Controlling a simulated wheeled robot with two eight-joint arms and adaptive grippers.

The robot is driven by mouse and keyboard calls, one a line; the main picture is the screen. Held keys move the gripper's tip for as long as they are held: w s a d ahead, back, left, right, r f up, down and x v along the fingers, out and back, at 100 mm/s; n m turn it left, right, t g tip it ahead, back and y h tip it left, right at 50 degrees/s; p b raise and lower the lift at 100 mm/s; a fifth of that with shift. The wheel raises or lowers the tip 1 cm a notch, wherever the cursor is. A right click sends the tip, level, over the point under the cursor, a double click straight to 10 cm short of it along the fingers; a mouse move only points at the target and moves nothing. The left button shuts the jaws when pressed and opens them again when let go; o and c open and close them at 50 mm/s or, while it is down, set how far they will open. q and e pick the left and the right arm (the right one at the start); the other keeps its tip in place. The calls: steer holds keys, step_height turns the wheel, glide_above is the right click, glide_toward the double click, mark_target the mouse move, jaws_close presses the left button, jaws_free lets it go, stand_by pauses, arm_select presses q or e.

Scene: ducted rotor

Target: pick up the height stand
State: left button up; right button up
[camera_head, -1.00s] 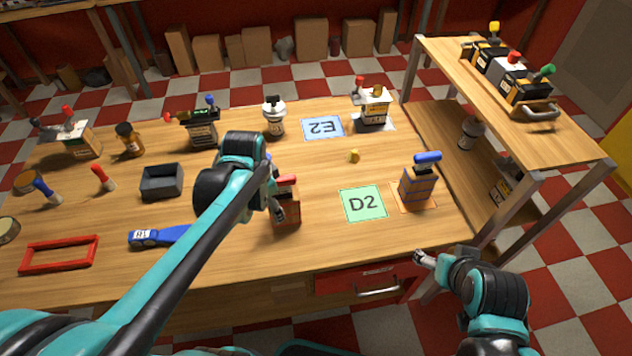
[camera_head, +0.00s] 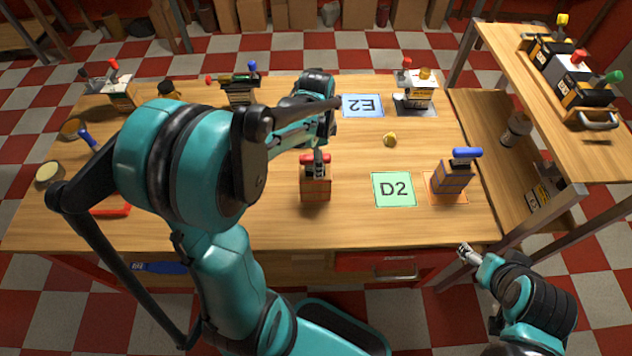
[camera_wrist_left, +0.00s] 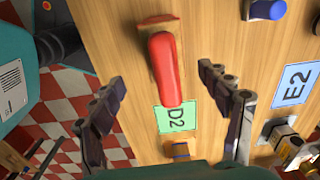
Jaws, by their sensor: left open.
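I cannot tell for certain which object is the height stand. The object under my left gripper is a brown block with a red handle on top (camera_head: 315,186). It stands upright on the table, left of the green D2 card (camera_head: 394,190). In the left wrist view its red handle (camera_wrist_left: 165,70) lies between the fingers of my left gripper (camera_wrist_left: 161,78), which is open. In the head view the left gripper (camera_head: 319,158) is at the handle, its fingers partly hidden. My right gripper (camera_head: 468,252) is off the table's front right corner; its fingers are too small to read.
The orange-matted block with a blue handle (camera_head: 453,176) stands right of the D2 card. A small yellow piece (camera_head: 390,139) lies below the blue E2 card (camera_head: 362,106). A wooden shelf unit (camera_head: 548,75) borders the right side. My left arm hides much of the table's left.

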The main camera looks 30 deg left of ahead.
mark_target(315, 182)
arm_select(q)
steer(key=shift+w+a+f, duration=0.2)
steer(key=shift+a+f, duration=0.05)
steer(key=shift+f, duration=0.3)
steer(key=shift+f+b, duration=0.45)
steer(key=shift+f, duration=0.5)
step_height(315, 182, down, 6)
steer(key=shift+w+a+r+b, duration=0.1)
steer(key=shift+a+r+b, duration=0.1)
steer(key=shift+b, duration=1)
steer(key=shift+r, duration=0.1)
steer(key=shift+d, duration=0.1)
jaws_close()
